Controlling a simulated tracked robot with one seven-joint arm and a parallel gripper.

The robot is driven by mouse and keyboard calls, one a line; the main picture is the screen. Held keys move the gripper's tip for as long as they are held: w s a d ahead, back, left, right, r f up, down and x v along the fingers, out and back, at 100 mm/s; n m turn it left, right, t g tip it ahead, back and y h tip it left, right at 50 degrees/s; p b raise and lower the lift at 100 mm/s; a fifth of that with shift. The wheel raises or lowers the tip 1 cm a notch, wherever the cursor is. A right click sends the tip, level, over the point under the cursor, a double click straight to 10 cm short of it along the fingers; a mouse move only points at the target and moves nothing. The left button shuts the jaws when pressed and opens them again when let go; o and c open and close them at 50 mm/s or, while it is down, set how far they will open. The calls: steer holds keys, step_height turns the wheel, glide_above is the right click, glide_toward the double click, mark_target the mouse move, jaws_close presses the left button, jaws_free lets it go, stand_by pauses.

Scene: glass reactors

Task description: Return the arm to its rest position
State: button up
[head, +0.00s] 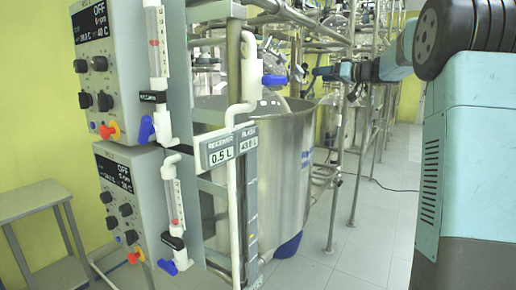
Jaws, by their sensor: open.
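My arm reaches in from the right edge and stretches left across the upper part of the head view. My gripper (322,71) is at its far end, small and dark, in front of the metal pipe frame. It is open, and I see nothing held in it. It points left, towards a blue valve handle (274,79) on a white pipe. I cannot tell how far apart the two are in depth.
A large steel vessel (285,165) stands in a pipe frame (345,150). A grey side table (35,200) is far left.

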steer(key=s+a+f+m+g+h, duration=0.1)
steer(key=s+a+f+g+h, duration=0.15)
steer(key=s, duration=0.65)
steer(key=s+a+f+m+g+h, duration=0.1)
steer(key=s+a+f, duration=0.3)
steer(key=s, duration=0.4)
steer(key=s+a+f+m+g+h, duration=0.1)
steer(key=s+a+f+g+h, duration=0.2)
steer(key=s, duration=0.6)
steer(key=s+d+f+m+h, duration=0.1)
steer(key=s+d+f+h, duration=0.1)
steer(key=s+f, duration=0.5)
steer(key=s+d+f+m+h, duration=0.2)
steer(key=s+f, duration=0.5)
steer(key=s, duration=0.9)
steer(key=shift+s+d+h, duration=0.15)
steer(key=shift+s+h, duration=0.25)
steer(key=shift+h, duration=0.45)
steer(key=shift+f, duration=0.1)
